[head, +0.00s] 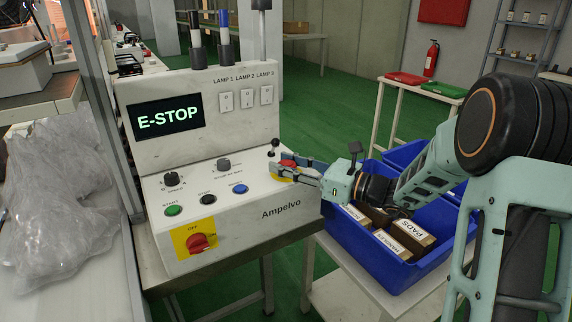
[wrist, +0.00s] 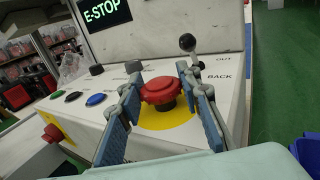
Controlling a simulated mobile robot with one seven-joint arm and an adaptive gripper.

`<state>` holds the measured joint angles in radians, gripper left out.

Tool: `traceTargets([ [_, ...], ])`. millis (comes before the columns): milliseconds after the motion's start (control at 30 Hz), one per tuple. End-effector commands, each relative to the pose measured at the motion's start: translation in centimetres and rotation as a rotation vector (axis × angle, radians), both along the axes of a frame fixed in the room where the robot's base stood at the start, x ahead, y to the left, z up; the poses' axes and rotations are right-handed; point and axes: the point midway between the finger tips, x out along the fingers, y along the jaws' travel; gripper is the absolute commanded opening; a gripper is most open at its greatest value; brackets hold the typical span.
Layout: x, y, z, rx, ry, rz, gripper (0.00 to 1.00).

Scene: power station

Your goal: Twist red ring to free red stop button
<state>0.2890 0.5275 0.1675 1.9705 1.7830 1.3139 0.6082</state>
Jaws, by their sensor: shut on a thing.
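The red stop button (wrist: 162,91) is a wide red mushroom cap on a dark stem over a yellow disc (wrist: 166,117) on the white control console. In the head view the red cap (head: 288,163) is partly hidden by my gripper. My gripper (wrist: 165,95) has its two blue-padded fingers on either side of the cap, shut on it. In the head view my gripper (head: 290,168) reaches in from the right at the console's right end. A separate ring is not distinct from the cap. The console screen (head: 166,116) reads "E-STOP".
A black-knobbed lever (wrist: 188,43) stands just behind the button. Green, black and blue buttons (head: 239,188) and a red rotary switch (head: 198,243) on a yellow plate are to the left. A blue bin (head: 398,278) with boxes sits below my arm.

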Motion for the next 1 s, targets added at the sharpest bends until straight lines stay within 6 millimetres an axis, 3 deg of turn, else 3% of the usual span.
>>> traceTargets([
  [600,-0.12,0.09,-0.42,-0.002,0.0,-0.407,0.08],
  [1000,-0.04,-0.04,-0.33,-0.003,0.004,-0.537,0.08],
])
